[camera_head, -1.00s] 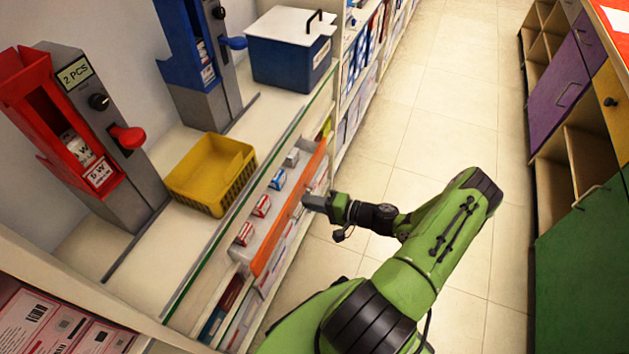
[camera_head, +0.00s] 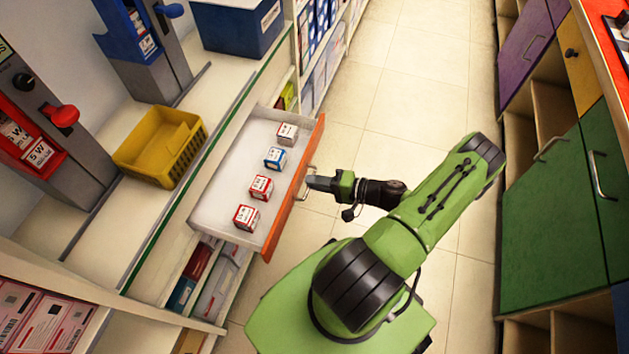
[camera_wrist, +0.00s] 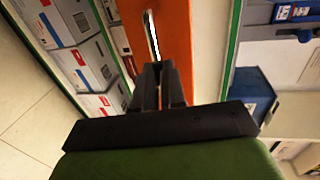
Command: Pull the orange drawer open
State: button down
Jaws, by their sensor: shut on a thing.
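The orange drawer (camera_head: 293,190) stands pulled out from under the counter in the head view, its white inside showing with several small red and blue boxes in a row. Its orange front also shows in the wrist view (camera_wrist: 178,35). A metal bar handle (camera_head: 307,183) sits on the front. My gripper (camera_head: 309,183) is at the handle, and in the wrist view its dark fingers (camera_wrist: 159,75) are shut on the handle's lower end (camera_wrist: 151,35). The exact contact is partly hidden by the fingers.
A yellow basket (camera_head: 160,146), a red dispenser (camera_head: 45,135) and a blue dispenser (camera_head: 140,45) stand on the counter. Cabinets with a green door (camera_head: 545,215) line the right side. Tiled floor (camera_head: 400,110) between is clear.

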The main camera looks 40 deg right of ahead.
jog(key=c, duration=1.2)
grip_release()
jog(key=p+v, duration=0.2)
jog(key=v, duration=1.3)
jog(key=shift+s+d, duration=0.3)
jog(key=shift+r, duration=0.2)
